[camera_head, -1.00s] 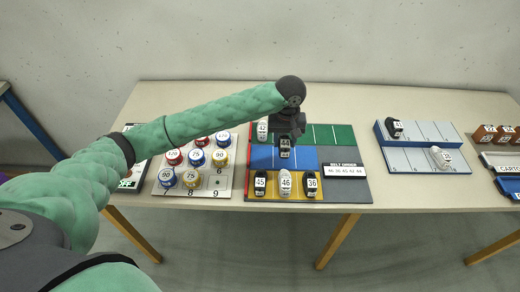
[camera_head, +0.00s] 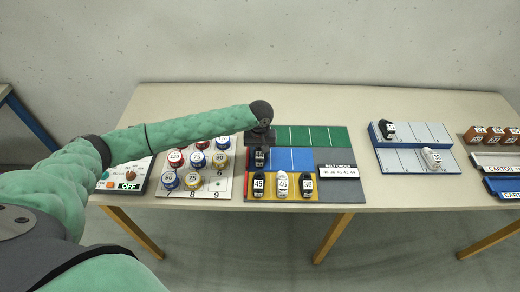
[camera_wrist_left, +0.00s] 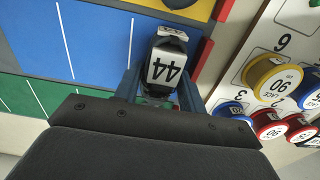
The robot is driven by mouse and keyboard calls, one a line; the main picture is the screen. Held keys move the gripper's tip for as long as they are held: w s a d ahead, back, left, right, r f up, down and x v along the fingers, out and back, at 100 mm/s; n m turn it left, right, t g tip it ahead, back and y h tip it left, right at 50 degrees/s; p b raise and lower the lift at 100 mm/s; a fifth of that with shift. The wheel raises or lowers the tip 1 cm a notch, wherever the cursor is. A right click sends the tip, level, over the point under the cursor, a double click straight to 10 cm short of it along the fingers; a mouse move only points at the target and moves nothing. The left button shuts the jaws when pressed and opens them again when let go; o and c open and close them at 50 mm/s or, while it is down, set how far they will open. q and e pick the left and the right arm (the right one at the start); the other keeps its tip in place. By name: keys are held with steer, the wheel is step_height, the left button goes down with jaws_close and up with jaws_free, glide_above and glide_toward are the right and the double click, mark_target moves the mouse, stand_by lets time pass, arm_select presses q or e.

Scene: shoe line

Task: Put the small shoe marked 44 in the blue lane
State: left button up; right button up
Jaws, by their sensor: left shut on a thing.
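My left gripper (camera_head: 260,146) is shut on a small black shoe (camera_head: 261,158) with a white label. In the left wrist view the label on the shoe (camera_wrist_left: 165,66) reads 44, and the fingers of my left gripper (camera_wrist_left: 162,80) stand on both sides of it. The shoe is at the left end of the blue lane (camera_head: 295,160); the blue lane (camera_wrist_left: 90,35) also shows in the wrist view. I cannot tell whether the shoe touches the lane's surface. My right gripper is not in view.
The yellow lane in front holds shoes 45 (camera_head: 258,185), 46 (camera_head: 282,184) and 36 (camera_head: 307,185). The green lane (camera_head: 310,137) lies behind. Numbered lace spools (camera_head: 195,160) stand on a board to the left. The blue lane's middle and right are clear.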

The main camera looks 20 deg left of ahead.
arm_select(q)
steer(key=shift+f, duration=0.25)
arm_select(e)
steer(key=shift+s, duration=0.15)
arm_select(q)
steer(key=o, duration=0.7)
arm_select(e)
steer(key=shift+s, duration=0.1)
arm_select(q)
steer(key=shift+r, duration=0.1)
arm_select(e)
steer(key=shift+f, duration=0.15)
arm_select(q)
steer(key=shift+r+b, duration=0.3)
step_height(320, 180, up, 4)
steer(key=shift+r+b, duration=0.1)
steer(key=shift+b, duration=0.95)
step_height(320, 180, up, 6)
steer(key=shift+f+b, duration=0.25)
steer(key=shift+b, duration=0.65)
steer(key=shift+r, duration=0.9)
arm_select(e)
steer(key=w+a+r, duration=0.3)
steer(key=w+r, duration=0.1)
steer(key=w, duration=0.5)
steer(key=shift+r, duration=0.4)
arm_select(q)
steer(key=shift+f, duration=0.1)
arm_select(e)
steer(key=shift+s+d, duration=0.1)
